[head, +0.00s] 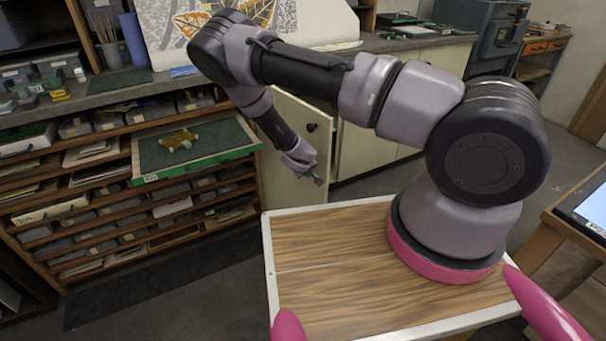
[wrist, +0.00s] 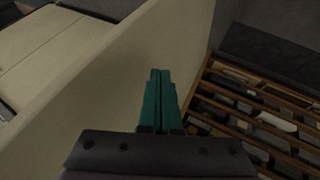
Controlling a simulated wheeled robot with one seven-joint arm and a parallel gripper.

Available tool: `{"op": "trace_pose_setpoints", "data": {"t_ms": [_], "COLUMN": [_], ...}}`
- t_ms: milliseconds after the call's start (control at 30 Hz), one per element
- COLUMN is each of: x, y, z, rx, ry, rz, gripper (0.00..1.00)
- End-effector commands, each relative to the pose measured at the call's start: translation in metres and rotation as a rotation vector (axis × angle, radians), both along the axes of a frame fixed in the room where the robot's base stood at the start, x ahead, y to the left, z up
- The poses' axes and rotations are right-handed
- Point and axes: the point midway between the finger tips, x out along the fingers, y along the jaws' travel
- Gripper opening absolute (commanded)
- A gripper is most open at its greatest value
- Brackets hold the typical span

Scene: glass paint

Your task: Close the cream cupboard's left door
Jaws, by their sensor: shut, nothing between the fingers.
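The cream cupboard (head: 372,147) stands under the counter, behind my arm. Its left door (head: 285,155) stands open, swung out toward the drawer rack, with a dark round knob (head: 312,127) near its top. My gripper (head: 318,181) is low beside the right side of this door. In the wrist view, the teal fingers (wrist: 159,98) are together and empty. The door (wrist: 120,80) fills the middle there, behind the fingers; I cannot tell whether they touch it. The cupboard front (wrist: 50,50) shows at upper left. My arm hides part of the cupboard and the door's upper edge.
A wooden rack (head: 120,190) of trays stands left of the door, with a green-edged tray (head: 195,150) pulled out. It also shows at right in the wrist view (wrist: 255,115). Dark floor (head: 180,285) lies in front. A table (head: 575,225) is at right.

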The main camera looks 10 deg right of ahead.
Motion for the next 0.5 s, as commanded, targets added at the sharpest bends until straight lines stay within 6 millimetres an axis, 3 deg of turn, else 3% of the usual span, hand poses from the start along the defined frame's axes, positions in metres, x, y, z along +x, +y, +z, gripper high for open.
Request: {"op": "trace_pose_setpoints", "data": {"t_ms": [200, 500], "x": [0.009, 0.01], "y": [-0.018, -0.02], "z": [0.0, 0.0], "rx": [0.001, 0.0], "ry": [0.0, 0.001], "rz": [0.0, 0.001], "gripper": [0.0, 0.0]}}
